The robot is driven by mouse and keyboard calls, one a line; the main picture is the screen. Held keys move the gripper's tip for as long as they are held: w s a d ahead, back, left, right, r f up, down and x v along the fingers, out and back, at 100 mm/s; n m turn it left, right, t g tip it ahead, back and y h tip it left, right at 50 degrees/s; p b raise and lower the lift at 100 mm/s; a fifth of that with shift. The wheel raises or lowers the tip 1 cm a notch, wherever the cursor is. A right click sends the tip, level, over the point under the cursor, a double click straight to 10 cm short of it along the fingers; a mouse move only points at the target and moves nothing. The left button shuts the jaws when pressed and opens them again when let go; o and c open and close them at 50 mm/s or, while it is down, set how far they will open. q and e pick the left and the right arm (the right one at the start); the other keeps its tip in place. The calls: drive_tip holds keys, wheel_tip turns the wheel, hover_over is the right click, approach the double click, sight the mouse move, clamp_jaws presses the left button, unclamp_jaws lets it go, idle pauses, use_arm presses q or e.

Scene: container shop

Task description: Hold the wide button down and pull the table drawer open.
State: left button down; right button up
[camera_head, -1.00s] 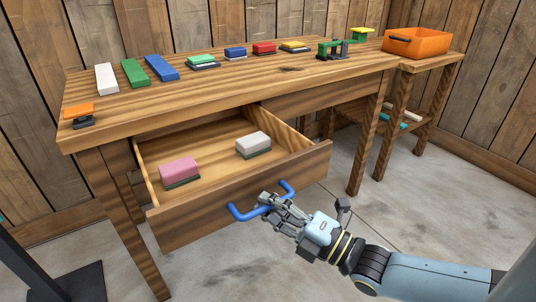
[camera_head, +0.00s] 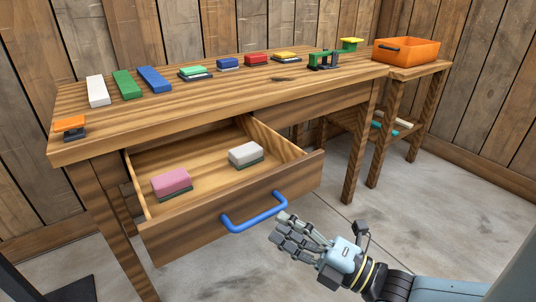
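The table drawer (camera_head: 232,224) stands open under the table (camera_head: 215,106), with a blue bar handle (camera_head: 254,219) on its front. My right gripper (camera_head: 281,228) is just right of the handle, apart from it, with its fingers spread and nothing between them. An orange flat-topped button (camera_head: 70,124) on a dark base sits at the table's left front corner. It looks like the wide button, and nothing touches it. My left gripper is not in view.
A pink block (camera_head: 171,184) and a whitish block (camera_head: 246,154) lie in the drawer. White (camera_head: 98,91), green (camera_head: 127,84) and blue (camera_head: 154,80) blocks and several smaller items are on the tabletop. An orange bin (camera_head: 406,51) stands on a side table. Floor right of the drawer is clear.

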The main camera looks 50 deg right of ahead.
drive_tip(key=v, duration=0.6)
drive_tip(key=shift+s, duration=0.4)
